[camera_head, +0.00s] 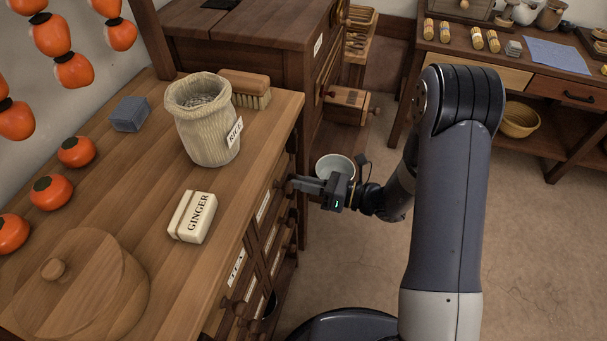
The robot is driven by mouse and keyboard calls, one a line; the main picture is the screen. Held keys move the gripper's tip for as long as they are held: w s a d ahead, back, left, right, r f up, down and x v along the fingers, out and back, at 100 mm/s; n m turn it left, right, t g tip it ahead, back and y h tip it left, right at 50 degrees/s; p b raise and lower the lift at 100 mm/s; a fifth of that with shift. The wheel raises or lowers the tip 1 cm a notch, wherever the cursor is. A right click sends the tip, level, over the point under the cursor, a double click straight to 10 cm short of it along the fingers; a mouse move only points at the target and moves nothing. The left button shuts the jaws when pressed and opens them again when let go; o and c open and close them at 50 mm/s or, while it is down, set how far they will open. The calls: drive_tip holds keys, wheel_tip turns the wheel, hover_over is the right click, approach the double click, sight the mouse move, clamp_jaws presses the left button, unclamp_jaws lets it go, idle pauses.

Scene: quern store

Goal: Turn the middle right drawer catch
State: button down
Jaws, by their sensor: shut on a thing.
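The drawer cabinet (210,265) stands at the left, its drawer front seen at a steep slant with white labels and dark knob-like catches. My gripper (291,183) is at the upper right part of this front, its fingers pointing left against it. The fingers are shut on a drawer catch there. The catch itself is hidden by the fingers, and I cannot tell which row it belongs to or how it is turned. Other catches show lower down, one of them a dark knob (226,303) near the bottom.
On the cabinet top stand a rice sack (205,130), a brush (245,87), a ginger box (192,217), a blue-grey block (129,113) and a round wooden lid (75,285). A white bucket (335,166) is behind my gripper. The floor at right is clear.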

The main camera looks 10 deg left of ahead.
drive_tip(key=m+p, duration=0.8)
drive_tip(key=m, duration=0.4)
drive_tip(key=shift+m, duration=0.4)
idle(0.3)
drive_tip(key=c, duration=1.4)
unclamp_jaws()
drive_tip(key=shift+d, duration=0.1)
drive_tip(key=d, duration=1)
drive_tip(key=shift+s+d, duration=0.3)
drive_tip(key=shift+s, duration=0.15)
